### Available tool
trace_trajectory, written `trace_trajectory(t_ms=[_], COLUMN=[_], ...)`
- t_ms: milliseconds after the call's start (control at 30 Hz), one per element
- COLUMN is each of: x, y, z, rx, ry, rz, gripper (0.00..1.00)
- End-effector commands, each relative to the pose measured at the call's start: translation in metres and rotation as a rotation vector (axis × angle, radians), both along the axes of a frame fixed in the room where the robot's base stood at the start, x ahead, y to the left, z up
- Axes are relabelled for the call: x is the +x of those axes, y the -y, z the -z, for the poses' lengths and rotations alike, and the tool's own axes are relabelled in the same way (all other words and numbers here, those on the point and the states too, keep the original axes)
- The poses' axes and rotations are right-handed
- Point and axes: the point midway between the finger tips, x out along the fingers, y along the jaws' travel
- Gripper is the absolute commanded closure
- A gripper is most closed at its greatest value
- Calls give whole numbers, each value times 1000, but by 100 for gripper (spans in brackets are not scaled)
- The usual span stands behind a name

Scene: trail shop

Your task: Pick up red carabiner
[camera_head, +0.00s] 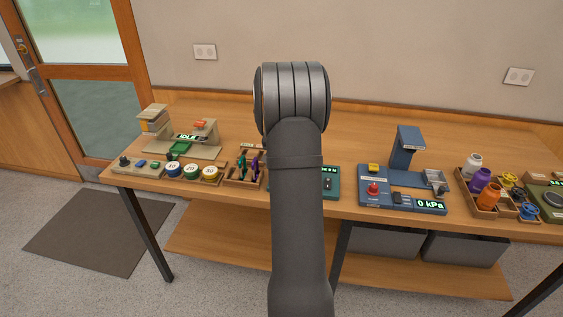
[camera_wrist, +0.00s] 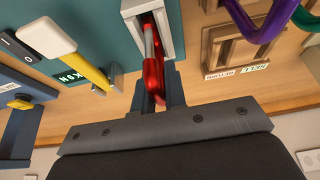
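In the wrist view the red carabiner (camera_wrist: 153,74) sits in a narrow pale slotted holder (camera_wrist: 175,28) on a teal unit. It is seen nearly edge-on, its lower end sticking out toward me. My gripper (camera_wrist: 159,88) has its two dark fingers at the carabiner's left and right sides, close to it. I cannot tell whether both fingers press on it or a small gap remains. In the head view my arm hides the carabiner and my gripper.
The teal unit (camera_wrist: 100,22) has a yellow-and-white lever (camera_wrist: 85,68) left of the fingers. A wooden rack (camera_wrist: 235,55) with purple (camera_wrist: 258,30) and green carabiners is close on the right. In the head view a blue press (camera_head: 404,150) and bottle crate (camera_head: 480,205) stand farther right.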

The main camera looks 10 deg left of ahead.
Motion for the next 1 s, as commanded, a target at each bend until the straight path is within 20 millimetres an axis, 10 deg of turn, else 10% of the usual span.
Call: trace_trajectory(t_ms=[467,767,1000], x=[0,0,-18], y=[0,0,57], z=[-5,-46,-78], rx=[1,2,1], ry=[1,3,3], rz=[0,-1,4], gripper=[100,100,100])
